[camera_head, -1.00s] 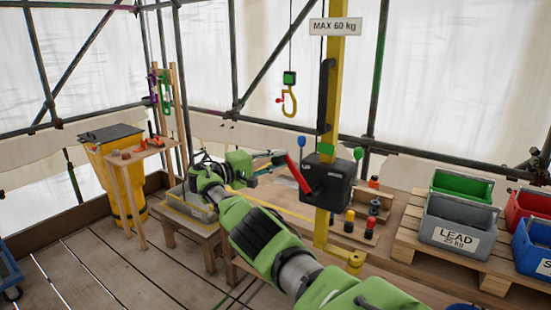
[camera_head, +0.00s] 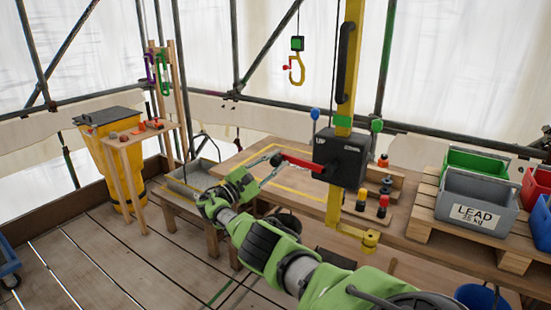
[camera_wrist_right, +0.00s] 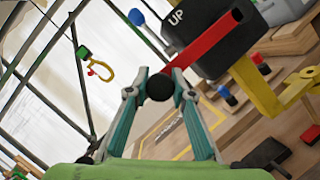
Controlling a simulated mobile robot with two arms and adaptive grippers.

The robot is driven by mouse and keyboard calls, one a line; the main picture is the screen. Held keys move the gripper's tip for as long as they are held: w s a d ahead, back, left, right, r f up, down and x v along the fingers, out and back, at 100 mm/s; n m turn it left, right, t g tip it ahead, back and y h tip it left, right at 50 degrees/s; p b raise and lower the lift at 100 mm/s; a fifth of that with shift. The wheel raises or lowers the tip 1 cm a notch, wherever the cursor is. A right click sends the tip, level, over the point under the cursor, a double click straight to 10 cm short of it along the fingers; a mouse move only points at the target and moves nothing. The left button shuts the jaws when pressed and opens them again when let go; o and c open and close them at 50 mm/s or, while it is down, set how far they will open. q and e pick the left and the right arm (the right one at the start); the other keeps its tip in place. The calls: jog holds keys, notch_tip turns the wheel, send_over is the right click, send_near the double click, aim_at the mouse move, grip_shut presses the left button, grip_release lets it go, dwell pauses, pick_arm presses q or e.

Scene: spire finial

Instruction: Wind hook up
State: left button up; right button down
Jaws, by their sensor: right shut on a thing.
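The winch (camera_head: 340,157) is a black box marked UP on the yellow post (camera_head: 346,75). Its red crank arm (camera_head: 305,163) points left; it also shows in the wrist view (camera_wrist_right: 205,42). My right gripper (camera_head: 268,165) is shut on the crank's black knob (camera_wrist_right: 160,87), which sits between its teal fingers in the wrist view. The yellow hook (camera_head: 297,70) hangs empty on its cable under a green-and-black block (camera_head: 297,43), up and left of the winch, with a red latch. My left gripper is not in view.
Weights with coloured tops (camera_head: 383,206) stand on the bench right of the post. A grey LEAD bin (camera_head: 476,200) and other bins sit on a pallet at right. A grey tray (camera_head: 190,180) lies left of the bench. A yellow bin (camera_head: 110,170) stands far left.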

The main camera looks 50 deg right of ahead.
jog(key=shift+f+n, duration=0.4)
jog(key=shift+f, duration=0.15)
jog(key=c, duration=1.7)
grip_release()
jog(key=shift+s+r, duration=0.1)
jog(key=v, duration=1.2)
jog(key=shift+s, duration=0.15)
